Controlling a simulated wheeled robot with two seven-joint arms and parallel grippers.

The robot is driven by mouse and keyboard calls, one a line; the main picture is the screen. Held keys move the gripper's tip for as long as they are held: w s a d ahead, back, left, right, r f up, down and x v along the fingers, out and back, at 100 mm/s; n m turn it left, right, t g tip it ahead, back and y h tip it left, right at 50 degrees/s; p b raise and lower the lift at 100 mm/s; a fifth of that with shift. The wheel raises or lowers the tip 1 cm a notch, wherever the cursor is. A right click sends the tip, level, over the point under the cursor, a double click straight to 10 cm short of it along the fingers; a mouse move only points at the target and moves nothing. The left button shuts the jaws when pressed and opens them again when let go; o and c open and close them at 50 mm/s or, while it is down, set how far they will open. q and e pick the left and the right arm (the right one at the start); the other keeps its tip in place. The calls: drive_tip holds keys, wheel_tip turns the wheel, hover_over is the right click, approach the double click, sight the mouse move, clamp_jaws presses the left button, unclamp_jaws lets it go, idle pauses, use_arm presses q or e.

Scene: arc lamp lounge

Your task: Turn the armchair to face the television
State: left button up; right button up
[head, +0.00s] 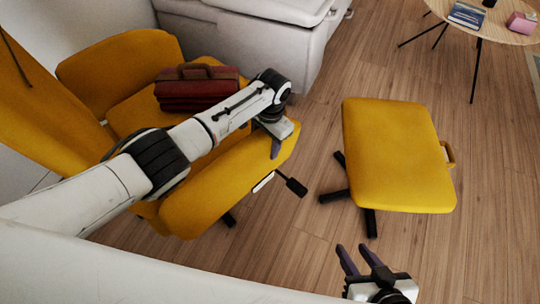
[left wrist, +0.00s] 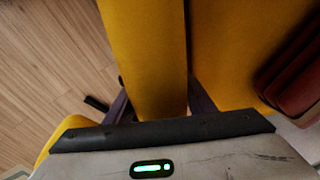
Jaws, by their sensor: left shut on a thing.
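The yellow armchair (head: 215,190) stands at the left with its near armrest toward me. My left gripper (head: 277,142) is at the front end of that armrest, its fingers pointing down. In the left wrist view the armrest (left wrist: 145,50) lies between the two fingers of the left gripper (left wrist: 158,100), which is shut on it. My left arm hides part of the seat and armrest. My right gripper (head: 362,262) is open and empty, low over the floor near the bottom edge. The television is not in view.
A dark red briefcase (head: 198,92) lies on the armchair's seat. A yellow footstool (head: 395,150) stands to the right on dark legs. A pale sofa (head: 250,35) is behind the chair. A round wooden table (head: 490,25) with a book and pink box is at top right. Wooden floor is free between chair and footstool.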

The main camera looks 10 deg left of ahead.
use_arm(q)
drive_tip(key=shift+w+d+b, duration=0.3)
drive_tip(key=shift+w+d, duration=0.05)
drive_tip(key=shift+w, duration=0.2)
use_arm(e)
drive_tip(key=shift+s+d+f, duration=0.2)
drive_tip(key=shift+s, duration=0.15)
drive_tip(key=shift+w+a+r, duration=0.1)
drive_tip(key=shift+r, duration=0.05)
use_arm(q)
drive_tip(key=o, duration=1.4)
drive_tip(key=shift+o, duration=0.5)
drive_tip(key=shift+a, duration=0.15)
drive_tip(key=r+p, duration=0.1)
drive_tip(key=r, duration=0.2)
drive_tip(key=r+p, duration=0.2)
drive_tip(key=r, duration=0.1)
drive_tip(key=d+r+p, duration=0.1)
drive_tip(key=r, duration=0.2)
drive_tip(key=shift+s+r, duration=0.15)
drive_tip(key=shift+s, duration=0.1)
drive_tip(key=shift+r+p, duration=0.3)
drive_tip(key=shift+r, duration=0.2)
use_arm(e)
drive_tip(key=shift+d+r+h, duration=0.3)
drive_tip(key=shift+d+r, duration=0.1)
drive_tip(key=shift+r, duration=0.4)
